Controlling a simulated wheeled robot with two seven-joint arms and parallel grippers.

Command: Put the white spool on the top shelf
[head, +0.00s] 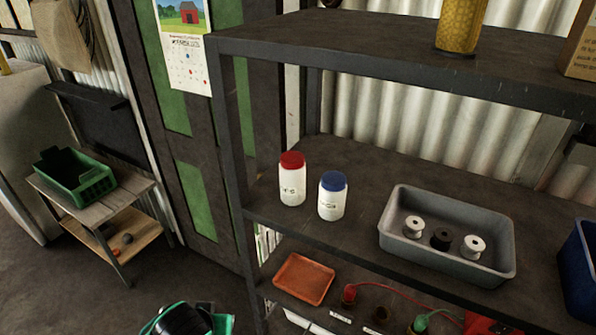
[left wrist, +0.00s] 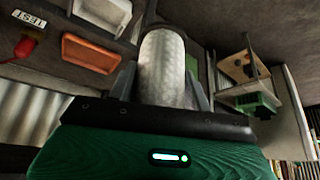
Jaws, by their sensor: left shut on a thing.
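A grey tray (head: 392,238) on the middle shelf holds a white spool (head: 413,227) at left, a black spool (head: 440,239) and another white spool (head: 473,247) at right. The top shelf (head: 330,42) is above it. In the left wrist view my left gripper (left wrist: 168,88) is shut on a pale, textured cylinder (left wrist: 163,62); I cannot tell whether it is a spool. My left gripper's dark and green body shows at the bottom edge of the head view, below and left of the shelves; its fingers and load are hidden there. My right gripper is not in view.
Red-lidded (head: 292,184) and blue-lidded (head: 332,200) jars stand left of the tray. An orange tray (head: 303,280) lies lower. A blue bin (head: 580,270) is at right.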

